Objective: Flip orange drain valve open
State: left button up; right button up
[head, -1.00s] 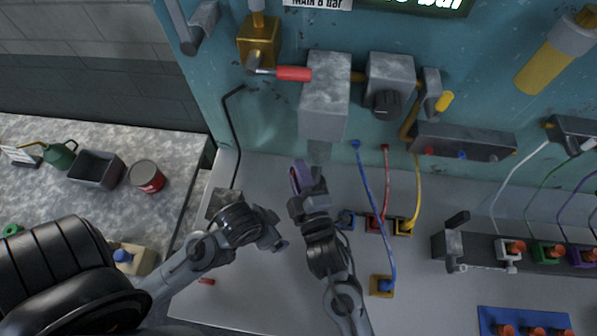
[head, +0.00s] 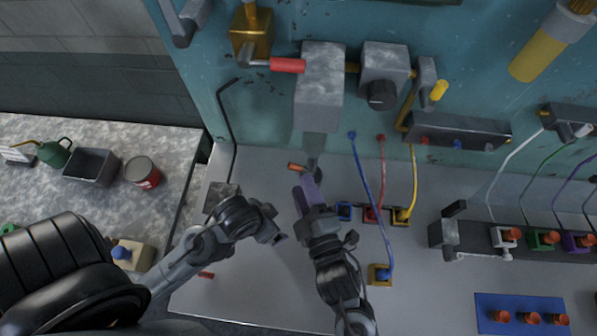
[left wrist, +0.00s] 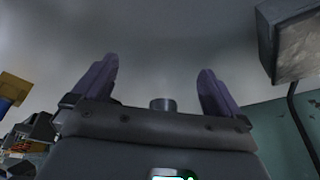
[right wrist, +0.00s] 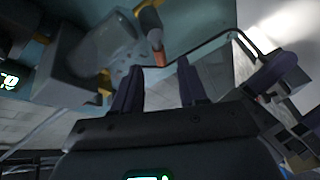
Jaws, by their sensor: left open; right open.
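The orange drain valve lever (head: 297,167) sticks out to the left beneath the clear bowl of the grey filter block (head: 319,95). In the right wrist view the orange lever tip (right wrist: 158,58) is just beyond the fingertips, between them in the picture. My right gripper (head: 305,190) has purple fingers, is open and empty, and is just below the lever in the head view. Whether a finger touches the lever I cannot tell. My left gripper (head: 278,225) is open and empty, low over the bench, left of the right arm.
A red-handled valve (head: 287,65) is on the wall above. Blue, red and yellow tubes hang to the right, ending at small fittings (head: 371,214). A black pipe (head: 229,130) runs down at the left to a grey block (head: 221,197).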

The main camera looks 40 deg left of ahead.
pick_arm(q)
jog(key=shift+a, duration=0.15)
pick_arm(e)
jog(key=shift+v, duration=2.15)
